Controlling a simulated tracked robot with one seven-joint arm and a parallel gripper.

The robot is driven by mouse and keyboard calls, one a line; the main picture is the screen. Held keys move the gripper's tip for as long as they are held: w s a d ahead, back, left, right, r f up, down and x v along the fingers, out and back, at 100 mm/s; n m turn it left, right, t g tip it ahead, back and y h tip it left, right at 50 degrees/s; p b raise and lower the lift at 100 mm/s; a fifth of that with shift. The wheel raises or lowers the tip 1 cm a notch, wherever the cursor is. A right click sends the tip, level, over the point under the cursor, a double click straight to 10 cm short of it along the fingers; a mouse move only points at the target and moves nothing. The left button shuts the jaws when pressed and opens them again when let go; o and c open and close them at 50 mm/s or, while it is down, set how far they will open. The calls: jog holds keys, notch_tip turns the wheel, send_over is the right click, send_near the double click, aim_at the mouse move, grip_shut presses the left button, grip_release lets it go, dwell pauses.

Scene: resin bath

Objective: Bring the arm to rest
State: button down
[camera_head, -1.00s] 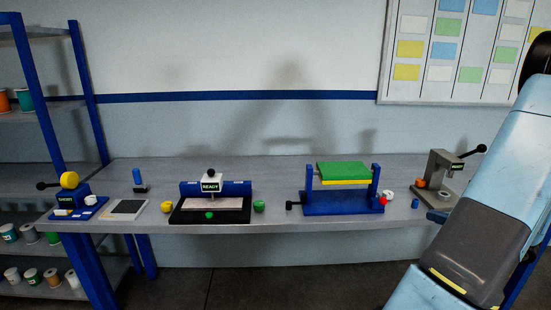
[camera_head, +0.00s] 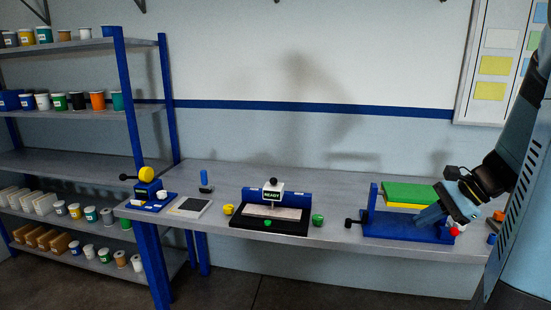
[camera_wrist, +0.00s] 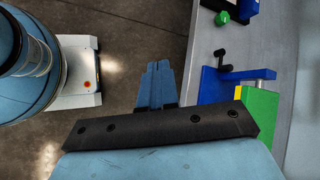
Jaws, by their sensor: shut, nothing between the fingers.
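My gripper (camera_head: 430,215) is at the right of the head view, with its arm coming in from the right edge. It shows in front of the blue stand with the green block (camera_head: 408,192) and hides part of it. In the wrist view my gripper's blue fingers (camera_wrist: 157,85) are together with nothing between them. They point over the dark floor beside the bench edge. The green block (camera_wrist: 258,110) shows at the right of the wrist view, apart from the fingers.
The grey bench (camera_head: 340,242) runs along the wall. It bears a black and blue device marked READY (camera_head: 270,222), a blue device with a yellow knob (camera_head: 147,190) and small coloured pots. A shelf rack (camera_head: 70,160) with several tins stands left.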

jog(key=s+a+r+n+t+h, duration=0.2)
jog(key=s+a+r+n+h, duration=0.5)
jog(key=n, duration=0.8)
jog(key=shift+s+a+r+h, duration=0.3)
jog(key=shift+s+a+r, duration=1)
jog(key=shift+s+a, duration=1.3)
jog(key=shift+w+a, duration=0.25)
jog(key=shift+w, duration=0.05)
dwell(0.9)
